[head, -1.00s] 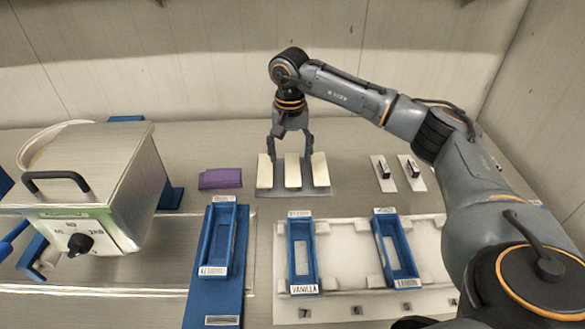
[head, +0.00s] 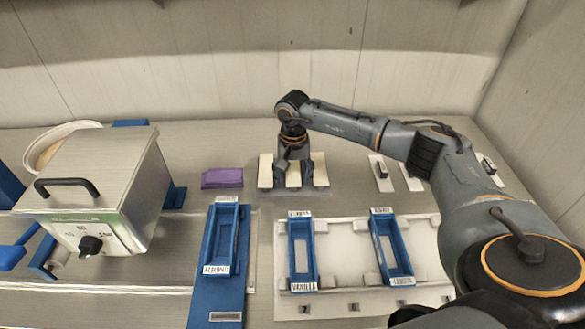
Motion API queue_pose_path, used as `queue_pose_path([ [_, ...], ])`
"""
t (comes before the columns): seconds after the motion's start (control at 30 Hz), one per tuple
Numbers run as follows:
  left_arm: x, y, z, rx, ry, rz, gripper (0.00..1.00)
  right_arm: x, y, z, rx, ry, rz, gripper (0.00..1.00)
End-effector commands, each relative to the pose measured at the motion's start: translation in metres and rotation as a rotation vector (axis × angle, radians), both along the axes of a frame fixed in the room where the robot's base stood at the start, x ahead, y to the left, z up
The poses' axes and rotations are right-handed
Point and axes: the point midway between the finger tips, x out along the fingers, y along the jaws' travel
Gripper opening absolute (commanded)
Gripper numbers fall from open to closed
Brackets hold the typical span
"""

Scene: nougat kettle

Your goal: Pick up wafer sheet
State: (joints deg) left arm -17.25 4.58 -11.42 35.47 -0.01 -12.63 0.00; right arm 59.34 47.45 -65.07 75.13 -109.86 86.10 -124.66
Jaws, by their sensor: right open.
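Several cream wafer sheets stand in a row on a grey holder at the back middle of the table: a left one (head: 265,172), a middle one (head: 293,179) and a right one (head: 320,172). My right gripper (head: 294,183) is open and pointing down, with its fingers on either side of the middle sheet. The gripper body hides the upper part of that sheet. I cannot tell whether the fingers touch it. My left gripper is not in view.
A metal kettle (head: 95,185) with a black handle and knob stands at the left. A purple block (head: 222,178) lies left of the sheets. Blue trays, one labelled vanilla (head: 302,252), another at right (head: 392,250) and one at left (head: 220,240), stand in front. Small white plates lie at the right.

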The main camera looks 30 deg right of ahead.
Motion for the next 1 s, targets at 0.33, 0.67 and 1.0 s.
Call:
queue_pose_path([
  [0.33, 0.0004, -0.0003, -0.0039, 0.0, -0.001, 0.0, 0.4, 0.0, -0.0001, -0.0021, 0.0, 0.0, -0.001, 0.67],
  [0.67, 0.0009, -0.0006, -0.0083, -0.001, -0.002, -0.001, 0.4, -0.0002, -0.0003, -0.0048, 0.001, 0.001, -0.001, 0.67],
  [1.0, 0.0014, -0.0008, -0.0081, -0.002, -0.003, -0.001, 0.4, -0.0001, -0.0002, -0.0044, 0.0, 0.0, -0.001, 0.57],
])
